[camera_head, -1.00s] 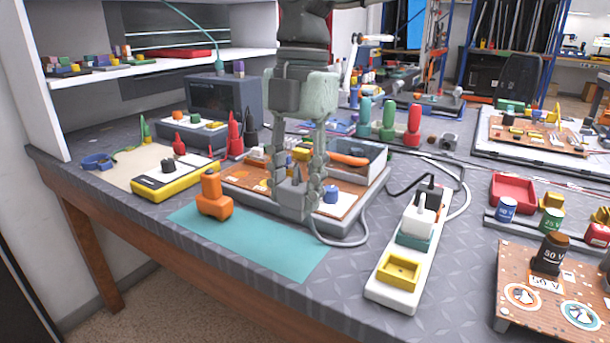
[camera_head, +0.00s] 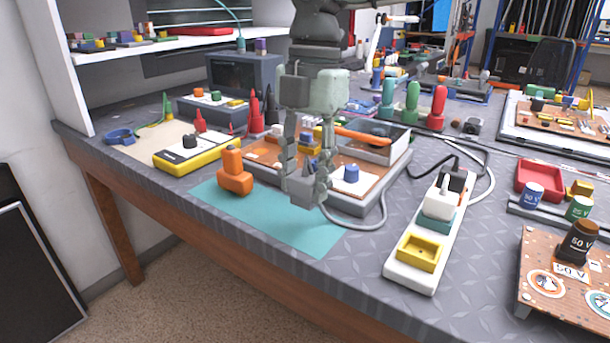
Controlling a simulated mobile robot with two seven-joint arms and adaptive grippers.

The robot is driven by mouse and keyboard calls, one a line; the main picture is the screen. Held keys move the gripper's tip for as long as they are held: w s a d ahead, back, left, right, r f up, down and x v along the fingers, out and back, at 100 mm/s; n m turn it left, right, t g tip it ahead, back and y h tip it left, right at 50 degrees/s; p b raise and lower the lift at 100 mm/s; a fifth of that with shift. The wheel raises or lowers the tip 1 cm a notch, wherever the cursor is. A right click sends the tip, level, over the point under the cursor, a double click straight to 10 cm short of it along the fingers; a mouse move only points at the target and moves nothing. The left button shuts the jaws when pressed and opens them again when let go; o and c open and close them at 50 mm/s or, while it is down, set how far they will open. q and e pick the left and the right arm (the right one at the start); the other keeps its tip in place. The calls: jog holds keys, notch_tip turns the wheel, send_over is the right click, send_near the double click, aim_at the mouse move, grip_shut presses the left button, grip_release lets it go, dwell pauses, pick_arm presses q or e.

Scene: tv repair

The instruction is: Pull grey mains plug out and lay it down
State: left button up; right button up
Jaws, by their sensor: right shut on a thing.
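The grey mains plug (camera_head: 302,192) is between the fingers of my right gripper (camera_head: 306,190), which is shut on it. The gripper points down over the back right part of the teal mat (camera_head: 285,228). I cannot tell whether the plug touches the mat. A grey cable (camera_head: 365,226) curves from beside the plug toward the circuit board unit. The white power strip (camera_head: 408,275) stands to the right, with an empty yellow socket (camera_head: 420,252) at its near end. A white plug (camera_head: 438,204) sits in its teal socket, with a black plug (camera_head: 455,182) behind. My left gripper is not in view.
An orange block-shaped thing (camera_head: 234,178) stands at the mat's left edge. The circuit board unit (camera_head: 368,203) is close behind the gripper. A yellow multimeter (camera_head: 198,156) lies at left. The mat's front part is clear. A board with capacitors (camera_head: 560,262) is at right.

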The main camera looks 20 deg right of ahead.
aim_at(305, 201)
jog(key=shift+f, duration=0.1)
jog(key=shift+f+b, duration=1.65)
jog(key=shift+f, duration=0.35)
jog(key=o, duration=1.2)
jog(key=shift+o, duration=0.2)
jog(key=r, duration=0.8)
jog(key=w+d+r, duration=0.1)
jog(key=r, duration=0.3)
